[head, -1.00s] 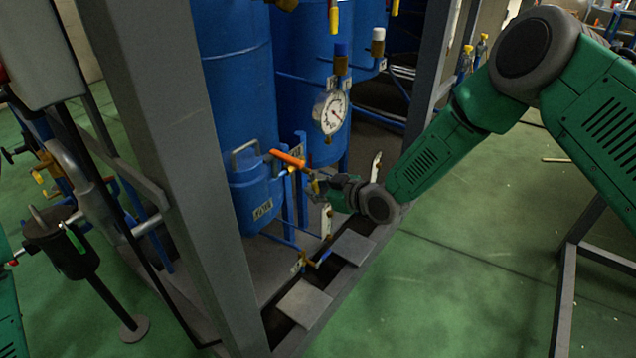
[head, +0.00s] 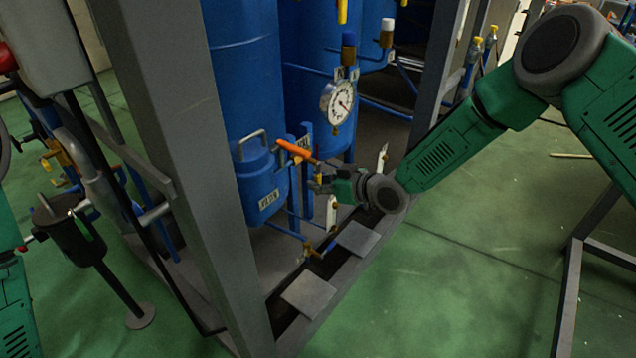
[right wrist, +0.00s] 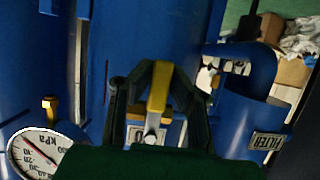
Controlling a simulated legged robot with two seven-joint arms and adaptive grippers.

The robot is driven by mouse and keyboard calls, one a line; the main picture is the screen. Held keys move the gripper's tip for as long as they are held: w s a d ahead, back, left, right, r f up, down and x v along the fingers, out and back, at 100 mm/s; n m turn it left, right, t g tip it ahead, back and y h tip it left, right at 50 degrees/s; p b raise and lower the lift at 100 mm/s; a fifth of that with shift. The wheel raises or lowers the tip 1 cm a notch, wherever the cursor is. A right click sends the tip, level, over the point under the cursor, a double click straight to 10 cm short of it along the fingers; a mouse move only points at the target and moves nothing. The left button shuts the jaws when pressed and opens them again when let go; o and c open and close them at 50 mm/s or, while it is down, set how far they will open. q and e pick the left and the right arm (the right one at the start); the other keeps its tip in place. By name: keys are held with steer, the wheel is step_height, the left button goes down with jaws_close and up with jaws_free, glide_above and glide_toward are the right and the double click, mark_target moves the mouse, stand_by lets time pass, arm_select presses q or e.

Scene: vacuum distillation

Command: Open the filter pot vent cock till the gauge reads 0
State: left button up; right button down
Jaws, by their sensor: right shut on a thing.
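The filter pot (head: 262,185) is a small blue vessel with a curved metal handle on its lid and a pale label. Its FILTER plate (right wrist: 268,141) shows at the right of the right wrist view. My right gripper (head: 322,182) is beside the pot, to its right. In the right wrist view its dark fingers (right wrist: 158,105) are shut on a yellow cock lever (right wrist: 159,86). The round white gauge (head: 338,102) is above the gripper. It also shows tilted and cut off in the right wrist view (right wrist: 38,152); I cannot read its needle exactly. My left gripper is out of view.
An orange-handled lever (head: 294,149) lies just above my right gripper. A grey frame post (head: 185,150) stands left of the pot. Flat grey plates (head: 309,294) lie along the frame's base. A dark cylinder on a stand (head: 68,238) is at the left. Green floor (head: 450,280) is open at the front right.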

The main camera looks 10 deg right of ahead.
steer(key=c, duration=1.5)
jaws_free()
steer(key=v, duration=1.2)
steer(key=shift+d+f, duration=0.1)
